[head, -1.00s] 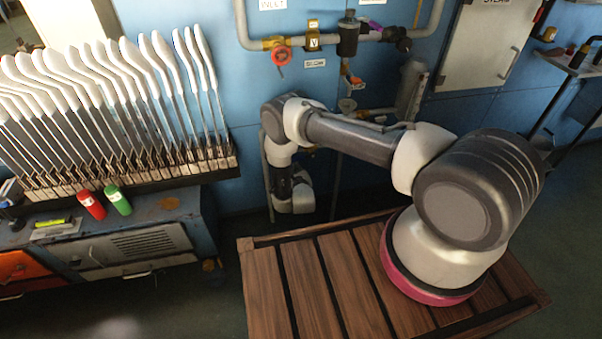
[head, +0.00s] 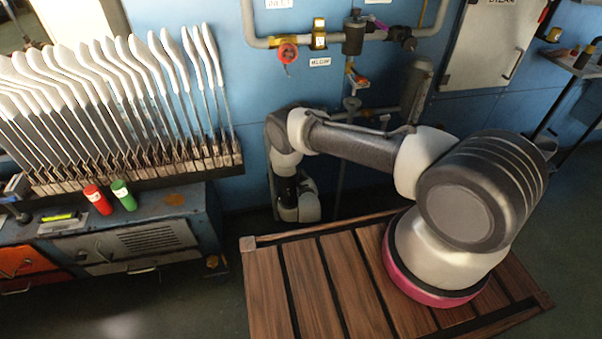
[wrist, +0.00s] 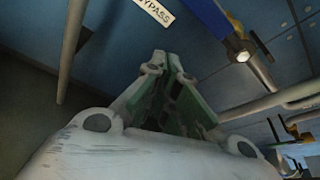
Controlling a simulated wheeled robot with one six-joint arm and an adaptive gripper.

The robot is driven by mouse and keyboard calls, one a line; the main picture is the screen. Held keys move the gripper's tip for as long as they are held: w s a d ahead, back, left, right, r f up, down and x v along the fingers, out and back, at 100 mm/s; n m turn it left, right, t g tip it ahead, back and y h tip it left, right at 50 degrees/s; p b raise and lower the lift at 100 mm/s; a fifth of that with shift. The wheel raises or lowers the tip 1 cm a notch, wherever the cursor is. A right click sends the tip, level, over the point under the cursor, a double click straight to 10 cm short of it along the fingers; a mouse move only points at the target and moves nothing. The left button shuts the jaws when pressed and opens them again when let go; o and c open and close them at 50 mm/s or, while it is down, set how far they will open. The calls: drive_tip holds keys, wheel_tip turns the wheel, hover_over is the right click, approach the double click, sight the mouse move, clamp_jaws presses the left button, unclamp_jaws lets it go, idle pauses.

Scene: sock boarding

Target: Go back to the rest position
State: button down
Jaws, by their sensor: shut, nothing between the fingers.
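My gripper (wrist: 163,62) fills the middle of the wrist view. Its fingers come together at the tips with nothing between them. In the head view my arm reaches left over the slatted wooden platform (head: 262,290), then bends down at the wrist in front of the blue wall (head: 190,30). The fingers cannot be made out there.
Grey pipes with a red valve wheel (head: 287,53) run along the wall close behind my arm. A rack of white sock boards (head: 120,75) stands at left on a blue cabinet (head: 200,235).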

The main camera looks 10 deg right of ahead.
drive_tip(key=s+a+f+n+g+y, duration=0.1)
drive_tip(key=s+f+n+g, duration=0.3)
drive_tip(key=s+n, duration=0.5)
drive_tip(key=s+f+n+g, duration=0.2)
drive_tip(key=s+n+g, duration=0.55)
drive_tip(key=s, duration=0.35)
drive_tip(key=s+d+r+n+g+y, duration=0.2)
drive_tip(key=r+n, duration=0.6)
drive_tip(key=r, duration=1.2)
drive_tip(key=s+r+n+g+h, duration=0.15)
drive_tip(key=r+n+g, duration=0.4)
drive_tip(key=r, duration=1.45)
drive_tip(key=s+d+r+n+t, duration=0.1)
drive_tip(key=s+d+r+t, duration=0.2)
drive_tip(key=r, duration=0.7)
drive_tip(key=s+d+r+n+t, duration=0.1)
drive_tip(key=s+d+r+t, duration=0.2)
drive_tip(key=s+d+r, duration=0.4)
drive_tip(key=s+d+r+t, duration=0.3)
drive_tip(key=s+r, duration=0.3)
drive_tip(key=r, duration=0.9)
drive_tip(key=shift+s+d+n, duration=0.35)
drive_tip(key=shift+d+n, duration=0.05)
drive_tip(key=shift+d, duration=0.5)
